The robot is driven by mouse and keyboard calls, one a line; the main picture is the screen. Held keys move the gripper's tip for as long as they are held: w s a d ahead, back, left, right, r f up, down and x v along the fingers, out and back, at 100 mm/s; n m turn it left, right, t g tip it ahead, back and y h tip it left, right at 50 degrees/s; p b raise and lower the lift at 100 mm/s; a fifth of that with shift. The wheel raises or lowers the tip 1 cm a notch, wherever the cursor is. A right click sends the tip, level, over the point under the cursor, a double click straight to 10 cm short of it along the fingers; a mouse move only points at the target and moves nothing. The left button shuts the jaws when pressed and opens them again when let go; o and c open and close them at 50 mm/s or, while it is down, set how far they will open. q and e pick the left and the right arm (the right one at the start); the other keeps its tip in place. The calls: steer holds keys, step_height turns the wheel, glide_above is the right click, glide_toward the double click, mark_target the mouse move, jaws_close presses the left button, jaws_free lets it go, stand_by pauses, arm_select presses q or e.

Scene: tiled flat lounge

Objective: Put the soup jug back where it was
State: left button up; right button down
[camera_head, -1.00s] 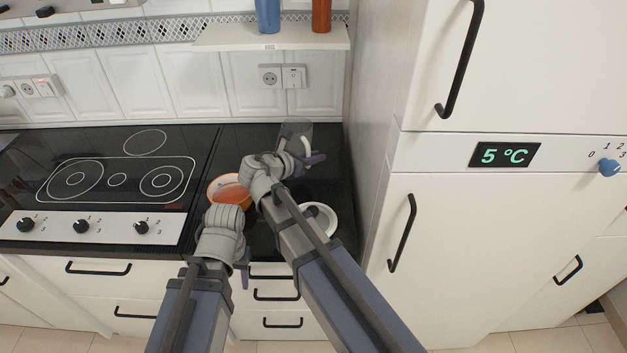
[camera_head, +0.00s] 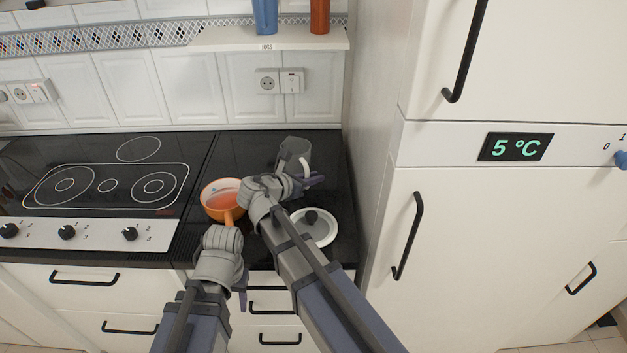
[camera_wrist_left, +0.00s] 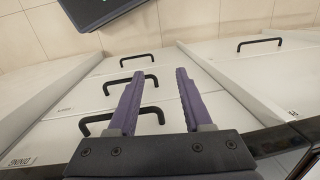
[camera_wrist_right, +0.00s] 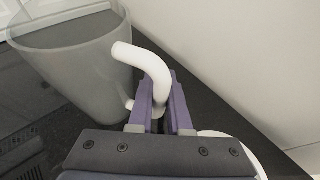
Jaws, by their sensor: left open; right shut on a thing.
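The soup jug (camera_head: 294,152) is a clear grey, see-through jug with a white handle. It is at the back right of the black counter, near the fridge side. My right gripper (camera_head: 308,182) is shut on the jug's white handle. In the right wrist view the jug (camera_wrist_right: 75,70) is at the upper left, and the right gripper's fingers (camera_wrist_right: 160,108) close around the lower handle. I cannot tell whether the jug's base touches the counter. My left gripper (camera_wrist_left: 155,95) is open and empty in front of the drawers.
An orange pot (camera_head: 222,196) stands left of my right gripper. A white lid (camera_head: 318,230) with a black knob lies right of my right forearm. The hob (camera_head: 110,185) is to the left, the fridge (camera_head: 470,260) to the right. A shelf (camera_head: 265,38) hangs above.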

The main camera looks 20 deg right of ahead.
arm_select(q)
steer(key=shift+f, duration=0.1)
arm_select(e)
steer(key=shift+f, duration=0.2)
steer(key=c, duration=0.9)
jaws_free()
steer(key=shift+r, duration=0.1)
steer(key=shift+o, duration=0.2)
